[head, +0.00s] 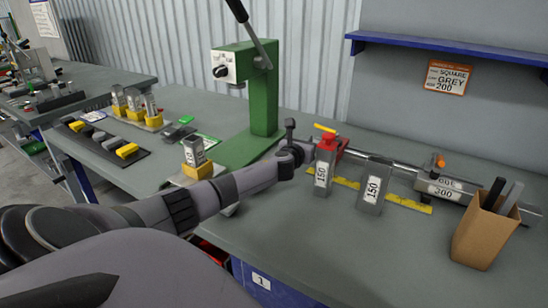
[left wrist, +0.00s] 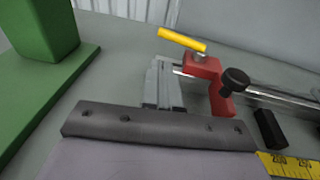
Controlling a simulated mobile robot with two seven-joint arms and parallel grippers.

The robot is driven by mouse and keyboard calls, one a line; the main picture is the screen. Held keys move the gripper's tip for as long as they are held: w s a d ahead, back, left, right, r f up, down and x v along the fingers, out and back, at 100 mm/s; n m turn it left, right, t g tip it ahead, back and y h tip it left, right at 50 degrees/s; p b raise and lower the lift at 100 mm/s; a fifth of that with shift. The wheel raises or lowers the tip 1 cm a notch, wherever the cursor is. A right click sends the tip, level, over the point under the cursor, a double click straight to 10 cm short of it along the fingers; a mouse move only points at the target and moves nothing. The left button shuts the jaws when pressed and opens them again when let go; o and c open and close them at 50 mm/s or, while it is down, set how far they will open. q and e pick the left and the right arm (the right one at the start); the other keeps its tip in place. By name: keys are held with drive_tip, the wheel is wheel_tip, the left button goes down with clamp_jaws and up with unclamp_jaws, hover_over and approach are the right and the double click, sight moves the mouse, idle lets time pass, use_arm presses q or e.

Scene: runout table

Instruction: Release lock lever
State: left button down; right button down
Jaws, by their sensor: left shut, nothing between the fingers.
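A yellow-orange lever (head: 325,128) sits on top of a red clamp block (head: 327,143) at the left end of a metal rail. In the left wrist view the lever (left wrist: 182,39) lies roughly crosswise above the red block (left wrist: 203,68), which has a black knob (left wrist: 236,80). My left gripper (head: 291,133) is shut and empty, just left of the red block. In the left wrist view its fingers (left wrist: 163,82) are below the yellow lever, apart from it.
Two grey blocks marked 150 (head: 374,185) stand before the rail by a yellow ruler (head: 408,203). A green press (head: 262,95) stands behind my left arm. A cardboard box (head: 479,235) with pens is at right.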

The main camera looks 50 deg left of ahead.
use_arm(q)
drive_tip(key=s+a+v, duration=0.1)
drive_tip(key=a+v, duration=0.1)
drive_tip(key=v, duration=1.5)
drive_tip(key=shift+a+r+p, duration=0.15)
drive_tip(key=shift+a+p, duration=0.05)
drive_tip(key=shift+p, duration=0.2)
drive_tip(key=shift+s, duration=0.2)
